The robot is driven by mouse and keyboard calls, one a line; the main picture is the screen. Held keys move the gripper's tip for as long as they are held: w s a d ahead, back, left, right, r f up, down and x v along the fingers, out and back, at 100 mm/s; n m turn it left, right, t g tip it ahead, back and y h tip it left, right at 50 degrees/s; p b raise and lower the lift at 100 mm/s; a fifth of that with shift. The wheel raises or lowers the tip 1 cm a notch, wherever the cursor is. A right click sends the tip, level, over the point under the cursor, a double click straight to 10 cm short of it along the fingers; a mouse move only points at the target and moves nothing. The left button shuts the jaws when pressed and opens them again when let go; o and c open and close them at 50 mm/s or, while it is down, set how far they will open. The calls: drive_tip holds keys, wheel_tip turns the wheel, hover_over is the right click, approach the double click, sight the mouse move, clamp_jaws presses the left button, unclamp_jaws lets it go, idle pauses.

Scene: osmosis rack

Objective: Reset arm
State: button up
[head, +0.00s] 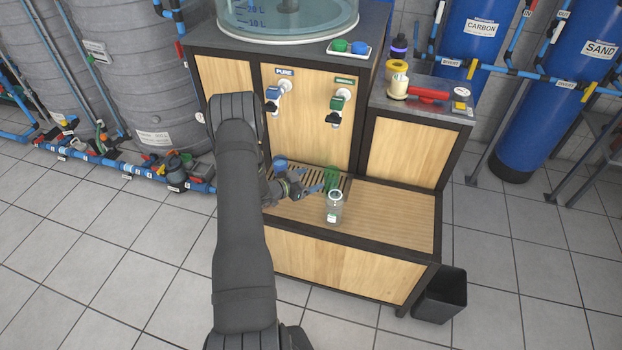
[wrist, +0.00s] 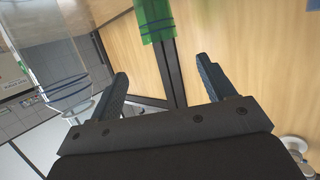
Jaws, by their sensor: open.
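My gripper (head: 318,188) is low over the wooden ledge of the rack, in front of the slatted drip grate (head: 345,184). In the wrist view its two fingers (wrist: 162,88) are spread apart with nothing between them. A green translucent vessel (head: 331,175) stands just beyond the fingertips; it also shows at the top of the wrist view (wrist: 155,18). In the wrist view a clear vessel with blue bands (wrist: 62,75) is beside the left finger.
Above the ledge are a blue-handled PURE tap (head: 274,95) and a green-handled tap (head: 337,104). A side shelf holds a red-handled tool (head: 428,94) and small containers. A black bin (head: 441,296) stands on the floor. The ledge's right part is clear.

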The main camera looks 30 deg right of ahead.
sight(337, 170)
drive_tip(key=x, duration=1.2)
drive_tip(key=shift+d+f, duration=0.15)
drive_tip(key=shift+f, duration=0.1)
wheel_tip(337, 170, up, 3)
drive_tip(key=shift+f, duration=0.25)
drive_tip(key=shift+r, duration=0.7)
